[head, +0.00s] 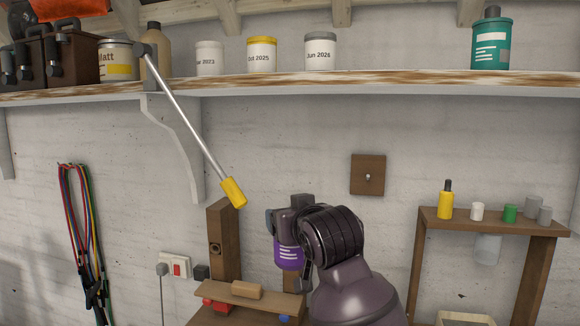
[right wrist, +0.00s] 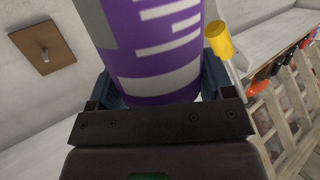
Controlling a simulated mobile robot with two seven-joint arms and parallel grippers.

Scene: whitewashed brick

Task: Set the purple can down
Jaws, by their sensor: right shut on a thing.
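The purple can (head: 288,252) has white and grey label marks. My right gripper (head: 284,222) is shut on it and holds it up in front of the wall, over the wooden bench. In the right wrist view the purple can (right wrist: 150,50) fills the top middle, between the fingers of my right gripper (right wrist: 158,92). My arm hides part of the can in the head view, and its base is hard to make out. My left gripper is not in view.
A long shelf (head: 380,80) above holds several tins and a teal can (head: 490,44). A yellow-tipped rod (head: 195,125) slants down from it. A small wooden rack (head: 490,224) with small containers stands right. A plank (head: 245,298) lies on the bench below.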

